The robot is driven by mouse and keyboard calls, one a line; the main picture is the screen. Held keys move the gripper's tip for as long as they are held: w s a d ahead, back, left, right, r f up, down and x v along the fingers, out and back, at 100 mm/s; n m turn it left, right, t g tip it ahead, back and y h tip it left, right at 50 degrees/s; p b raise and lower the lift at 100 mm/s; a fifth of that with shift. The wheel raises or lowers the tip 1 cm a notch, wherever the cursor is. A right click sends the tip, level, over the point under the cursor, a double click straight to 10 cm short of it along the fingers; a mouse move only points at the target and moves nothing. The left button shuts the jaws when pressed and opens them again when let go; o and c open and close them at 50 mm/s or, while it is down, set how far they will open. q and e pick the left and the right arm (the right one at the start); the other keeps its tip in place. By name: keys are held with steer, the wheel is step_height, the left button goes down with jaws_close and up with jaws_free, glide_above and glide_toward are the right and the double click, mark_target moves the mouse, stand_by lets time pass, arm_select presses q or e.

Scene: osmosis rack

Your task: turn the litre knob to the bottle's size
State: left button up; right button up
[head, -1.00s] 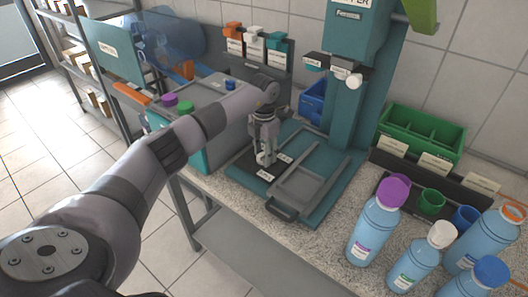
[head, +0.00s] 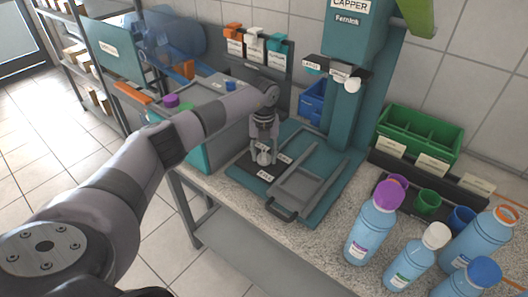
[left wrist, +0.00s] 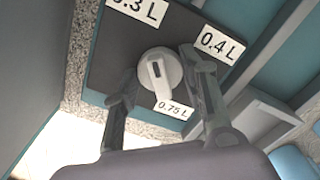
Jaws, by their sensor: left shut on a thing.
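The litre knob (left wrist: 160,74) is a round white dial on a dark panel (left wrist: 105,62). Its raised pointer is towards the 0.75 L label (left wrist: 173,108). The 0.3 L label (left wrist: 138,12) is at upper left and the 0.4 L label (left wrist: 219,46) at upper right. My left gripper (left wrist: 158,78) is shut on the knob, one finger on each side. In the head view the left gripper (head: 264,157) reaches down over the knob at the left of the capper base. Blue bottles with purple (head: 374,226), white (head: 413,262), orange and blue caps stand at lower right. My right gripper is out of view.
The teal capper column (head: 350,110) rises behind the base. Its grey tray (head: 297,189) is empty. A green bin (head: 420,134) and cups stand to the right. A grey-topped teal box (head: 210,155) stands left of the knob panel.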

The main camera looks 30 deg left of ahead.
mark_target(263, 154)
arm_select(q)
steer(key=shift+n, duration=0.6)
steer(key=o, duration=1.2)
steer(key=shift+c, duration=0.2)
step_height(263, 154, up, 12)
stand_by(0.4)
